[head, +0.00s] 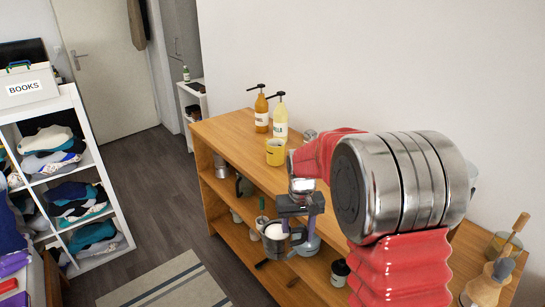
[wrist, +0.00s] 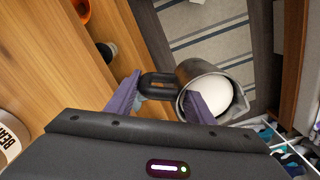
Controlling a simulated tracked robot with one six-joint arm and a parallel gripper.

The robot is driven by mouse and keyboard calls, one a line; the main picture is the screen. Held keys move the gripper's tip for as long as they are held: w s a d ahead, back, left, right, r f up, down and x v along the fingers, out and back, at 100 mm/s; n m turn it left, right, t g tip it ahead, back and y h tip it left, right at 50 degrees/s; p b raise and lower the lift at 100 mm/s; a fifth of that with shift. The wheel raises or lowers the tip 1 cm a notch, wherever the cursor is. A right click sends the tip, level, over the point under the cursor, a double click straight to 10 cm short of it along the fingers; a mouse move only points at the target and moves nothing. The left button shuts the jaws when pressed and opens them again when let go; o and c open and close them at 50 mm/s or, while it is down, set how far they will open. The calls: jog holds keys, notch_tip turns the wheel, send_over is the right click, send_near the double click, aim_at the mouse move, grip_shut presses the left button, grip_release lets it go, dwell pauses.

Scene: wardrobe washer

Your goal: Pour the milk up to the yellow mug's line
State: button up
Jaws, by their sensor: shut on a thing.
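My gripper (head: 300,213) with purple fingers is shut on the black handle of a metal milk pitcher (head: 274,242). The gripper also shows in the wrist view (wrist: 162,98). White milk fills much of the pitcher in the wrist view (wrist: 215,95). In the head view the pitcher hangs in front of the wooden counter's open shelves, below the counter top. The yellow mug (head: 275,151) stands on the counter top, behind and above the pitcher. Its line and inside cannot be made out. My arm hides part of the counter to its right.
An amber pump bottle (head: 262,113) and a pale yellow one (head: 281,121) stand behind the mug on the wooden counter (head: 222,127). Cups and utensils sit on the lower shelves. A clothes shelf (head: 98,160) stands at the left. Floor with a striped rug (head: 170,285) lies between.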

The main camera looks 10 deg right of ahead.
jog(key=s+a+f, duration=0.1)
jog(key=s+f, duration=0.2)
jog(key=f, duration=1.2)
jog(key=shift+s+a, duration=0.15)
jog(key=shift+s, duration=0.25)
jog(key=shift+w, duration=0.1)
